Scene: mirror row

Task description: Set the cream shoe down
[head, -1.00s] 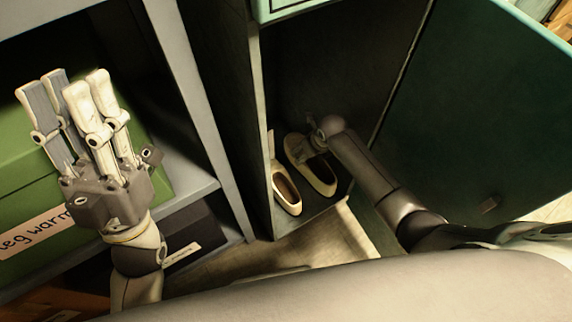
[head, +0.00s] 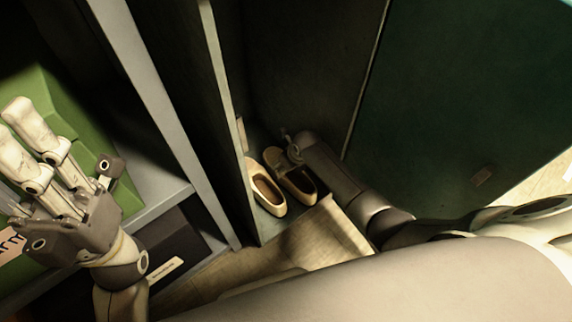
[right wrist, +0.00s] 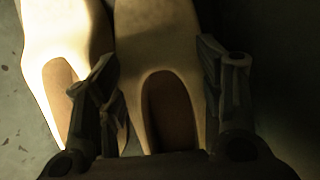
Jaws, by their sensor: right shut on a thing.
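Two cream shoes stand side by side at the bottom of a dark locker in the head view. My right gripper (head: 288,148) reaches in over the back end of the right-hand cream shoe (head: 305,190) and is shut on it. In the right wrist view this shoe (right wrist: 157,45) lies between the two fingers, its dark opening toward the palm. The other cream shoe (head: 279,207) is close on its left, with one finger between or over their edges. I cannot tell whether the held shoe touches the locker floor. My left gripper (head: 35,150) is partly cut off at the left edge, away from the shoes.
The locker's side wall (head: 228,110) rises close to the left shoe. Its green door (head: 455,100) stands open at the right. At the left, shelving holds a green box (head: 75,110) and a dark labelled box (head: 180,245). Wooden floor (head: 270,255) lies in front.

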